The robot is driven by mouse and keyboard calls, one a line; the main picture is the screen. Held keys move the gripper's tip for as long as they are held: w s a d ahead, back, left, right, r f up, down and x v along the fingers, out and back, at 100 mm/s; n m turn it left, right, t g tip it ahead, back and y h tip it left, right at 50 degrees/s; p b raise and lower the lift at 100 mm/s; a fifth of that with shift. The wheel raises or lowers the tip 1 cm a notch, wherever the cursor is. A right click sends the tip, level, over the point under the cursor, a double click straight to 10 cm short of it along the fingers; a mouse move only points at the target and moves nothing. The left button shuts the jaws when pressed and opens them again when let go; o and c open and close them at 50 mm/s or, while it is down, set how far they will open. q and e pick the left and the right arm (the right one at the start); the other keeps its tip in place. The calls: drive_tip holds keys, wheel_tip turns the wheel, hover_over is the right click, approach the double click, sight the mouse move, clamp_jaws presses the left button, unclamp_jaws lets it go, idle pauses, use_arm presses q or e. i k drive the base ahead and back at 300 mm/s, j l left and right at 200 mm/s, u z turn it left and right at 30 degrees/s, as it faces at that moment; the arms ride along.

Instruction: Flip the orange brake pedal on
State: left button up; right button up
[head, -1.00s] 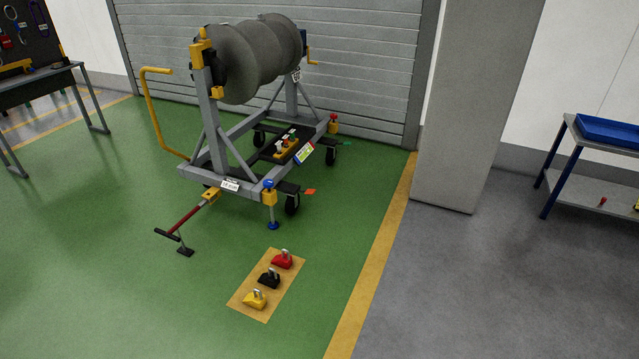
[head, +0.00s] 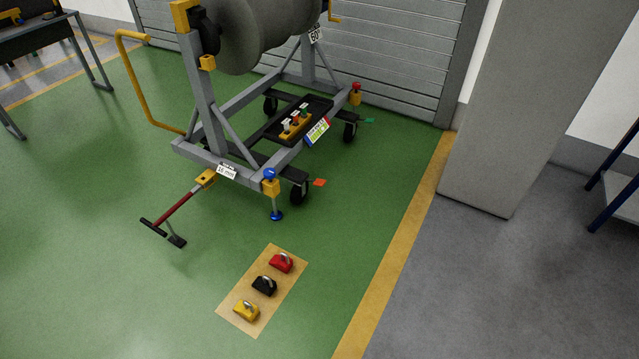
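The orange brake pedal (head: 320,182) is a small flat tab beside the near right caster wheel (head: 299,192) of a grey wheeled stand (head: 216,160). It sticks out to the right, low above the green floor. I cannot tell from here whether it is up or down. A similar green pedal (head: 369,120) sits by the farther caster (head: 350,131). Neither of my grippers is in the head view.
A blue-footed jack (head: 276,215) stands just left of the orange pedal. A red-handled tow bar (head: 178,207) reaches out front left. Red (head: 281,263), black (head: 264,286) and yellow (head: 246,310) blocks lie on a tan mat (head: 236,318). Green floor right of the pedal is clear.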

sight(320, 182)
drive_tip(key=u, duration=0.5)
drive_tip(key=i+l+u, duration=0.3)
drive_tip(key=l, duration=0.3)
drive_tip(key=i+l+u, duration=0.35)
drive_tip(key=l, duration=0.3)
drive_tip(key=i+l+u, duration=0.15)
drive_tip(key=l, duration=0.2)
drive_tip(key=i+l, duration=0.1)
drive_tip(key=l, duration=0.25)
drive_tip(key=i+l, duration=0.1)
drive_tip(key=l, duration=0.25)
drive_tip(key=i+l, duration=0.1)
drive_tip(key=l, duration=0.2)
drive_tip(key=i+l, duration=0.15)
drive_tip(key=l, duration=0.2)
